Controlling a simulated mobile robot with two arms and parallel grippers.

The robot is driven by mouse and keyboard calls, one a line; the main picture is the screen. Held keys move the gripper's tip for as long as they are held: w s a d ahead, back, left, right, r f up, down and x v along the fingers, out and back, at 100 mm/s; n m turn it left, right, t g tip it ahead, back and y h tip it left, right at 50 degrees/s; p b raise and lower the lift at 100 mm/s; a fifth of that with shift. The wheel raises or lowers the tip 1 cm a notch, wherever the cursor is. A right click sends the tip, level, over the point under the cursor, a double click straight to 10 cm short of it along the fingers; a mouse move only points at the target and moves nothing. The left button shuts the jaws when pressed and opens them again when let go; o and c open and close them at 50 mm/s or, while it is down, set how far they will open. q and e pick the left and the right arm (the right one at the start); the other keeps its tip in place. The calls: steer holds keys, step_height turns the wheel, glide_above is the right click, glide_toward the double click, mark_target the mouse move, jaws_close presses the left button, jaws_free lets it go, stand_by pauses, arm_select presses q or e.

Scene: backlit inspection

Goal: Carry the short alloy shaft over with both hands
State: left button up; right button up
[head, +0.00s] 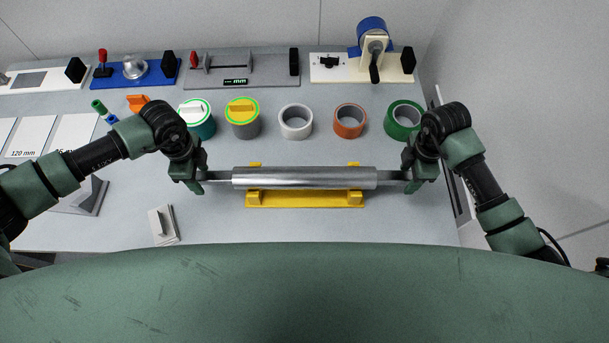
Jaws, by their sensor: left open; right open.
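The short alloy shaft (305,178) is a silver cylinder with thinner ends. It lies level, left to right, on a yellow cradle (305,199) in the middle of the table. My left gripper (203,182) is open at the shaft's thin left end. My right gripper (408,181) is open at the thin right end. Each gripper partly hides the tip of its end. I cannot tell whether the fingers touch the shaft.
Behind the shaft stand a teal pot (200,127), a grey pot with yellow lid (243,128), and white (296,134), orange (350,133) and green (390,133) rings. Fixtures line the back. A small light block (161,227) lies front left. The table front right is clear.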

arm_select(q)
jaws_close()
arm_select(e)
jaws_close()
stand_by(1.0)
arm_select(q)
steer(key=shift+w+r, duration=0.15)
steer(key=shift+r, duration=0.2)
arm_select(e)
steer(key=shift+w+r, duration=0.2)
steer(key=shift+r, duration=0.1)
